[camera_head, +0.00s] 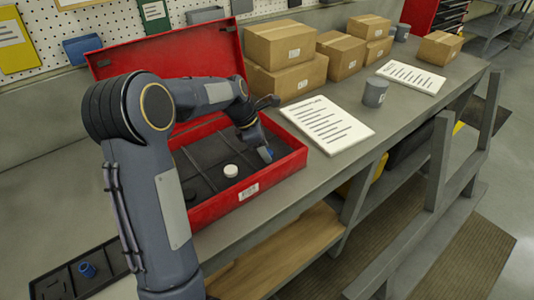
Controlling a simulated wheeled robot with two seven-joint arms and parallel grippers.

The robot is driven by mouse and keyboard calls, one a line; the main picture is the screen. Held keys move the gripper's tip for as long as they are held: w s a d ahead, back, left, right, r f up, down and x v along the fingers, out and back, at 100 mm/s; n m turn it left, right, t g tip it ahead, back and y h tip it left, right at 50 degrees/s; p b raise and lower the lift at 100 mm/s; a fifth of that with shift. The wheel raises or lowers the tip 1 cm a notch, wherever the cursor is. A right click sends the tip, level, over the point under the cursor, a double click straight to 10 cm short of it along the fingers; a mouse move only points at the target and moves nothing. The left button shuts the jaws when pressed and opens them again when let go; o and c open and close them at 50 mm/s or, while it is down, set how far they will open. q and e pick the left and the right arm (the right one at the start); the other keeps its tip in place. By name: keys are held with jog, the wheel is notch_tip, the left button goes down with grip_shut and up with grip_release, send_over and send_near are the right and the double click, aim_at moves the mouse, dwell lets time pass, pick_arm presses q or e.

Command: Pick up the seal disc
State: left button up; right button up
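A small white round piece (231,171), which may be the seal disc, sits in the red toolbox (285,162) on its dark divided floor. A small blue piece (267,154) is at the right side of the same box. My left arm reaches in from the lower left, over the box. My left gripper (262,148) points down inside the box, close to the blue piece and to the right of and beyond the white piece. Its fingers are too small and partly hidden to show whether they hold anything. My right gripper is not in view.
The toolbox's raised red lid (165,60) stands behind my arm. To the right on the bench are white printed sheets (327,124), a grey cup (375,92) and several cardboard boxes (285,44). A dark tray (60,282) with a blue cylinder (87,269) lies at lower left.

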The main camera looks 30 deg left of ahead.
pick_arm(q)
jog(key=c, duration=0.7)
